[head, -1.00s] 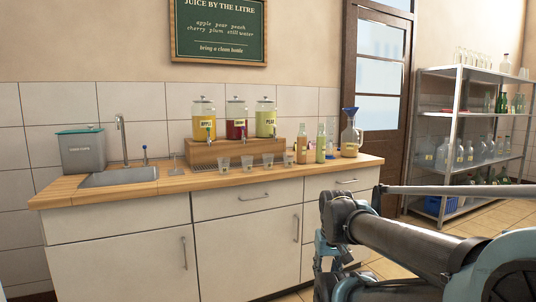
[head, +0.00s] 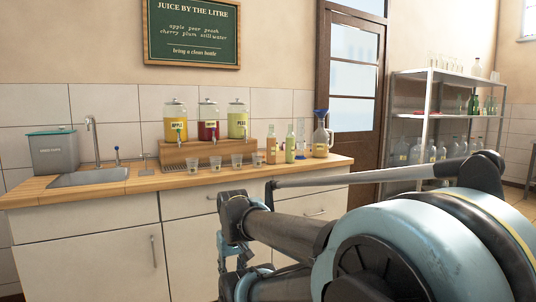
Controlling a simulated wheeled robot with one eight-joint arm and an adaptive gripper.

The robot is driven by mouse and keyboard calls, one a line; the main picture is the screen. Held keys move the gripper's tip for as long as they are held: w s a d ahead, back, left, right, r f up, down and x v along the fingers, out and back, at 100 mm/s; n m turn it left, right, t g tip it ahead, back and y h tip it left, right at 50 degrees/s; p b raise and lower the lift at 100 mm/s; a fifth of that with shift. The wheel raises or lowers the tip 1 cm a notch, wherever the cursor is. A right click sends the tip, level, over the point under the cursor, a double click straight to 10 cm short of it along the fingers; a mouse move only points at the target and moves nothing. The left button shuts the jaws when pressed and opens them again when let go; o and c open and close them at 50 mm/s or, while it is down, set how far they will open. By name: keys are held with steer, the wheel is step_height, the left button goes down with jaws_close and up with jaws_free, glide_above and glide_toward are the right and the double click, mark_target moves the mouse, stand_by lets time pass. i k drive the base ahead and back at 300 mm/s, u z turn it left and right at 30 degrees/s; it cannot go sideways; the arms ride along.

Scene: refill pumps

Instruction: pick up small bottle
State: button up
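Several bottles stand at the right end of the counter, and I cannot tell for certain which one the task calls the small bottle. A short bottle with orange contents (head: 271,152) stands leftmost of them. A taller bottle with pale green contents (head: 290,146) is right of it, with a clear bottle (head: 301,132) close behind. A big jug (head: 320,144) with a blue funnel is at the far right. My arm fills the lower right. Its far part hangs down in front of the cabinet, and I make out no gripper fingers there.
Several small cups (head: 215,163) line the counter (head: 110,187) before a wooden stand (head: 184,155) with three juice dispensers. A sink (head: 90,178) and a grey bin (head: 54,152) are at left. A metal shelf (head: 437,75) with glassware stands at right.

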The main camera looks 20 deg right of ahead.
mark_target(270, 142)
steer(key=u, duration=0.05)
steer(key=i, duration=1)
steer(key=z, duration=0.05)
